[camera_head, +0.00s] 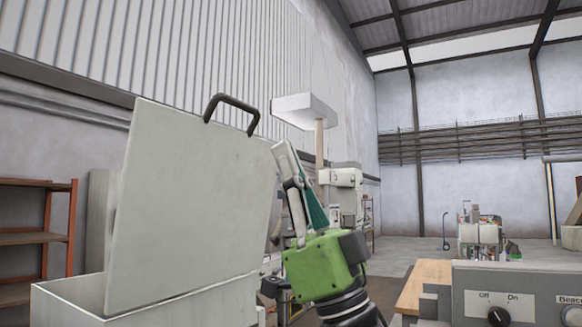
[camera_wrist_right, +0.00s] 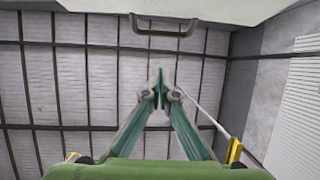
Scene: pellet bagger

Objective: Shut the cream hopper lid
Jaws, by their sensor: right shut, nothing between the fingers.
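The cream hopper lid (camera_head: 190,200) stands open, raised steeply above the hopper (camera_head: 75,295) at the left of the head view. A dark handle (camera_head: 232,112) is on its top edge. My right gripper (camera_head: 281,148) points up beside the lid's right edge, its tips a little below the handle's height. In the right wrist view, my right gripper (camera_wrist_right: 159,88) has its fingertips together with nothing between them. The lid (camera_wrist_right: 200,8) and its handle (camera_wrist_right: 165,27) show at the top there, apart from the tips. My left gripper is not in view.
A grey control panel (camera_head: 530,290) with a black knob (camera_head: 499,316) and a wooden top (camera_head: 424,280) are at the lower right. An orange shelf rack (camera_head: 40,237) stands at the far left. A pale block on a post (camera_head: 305,108) rises behind my gripper.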

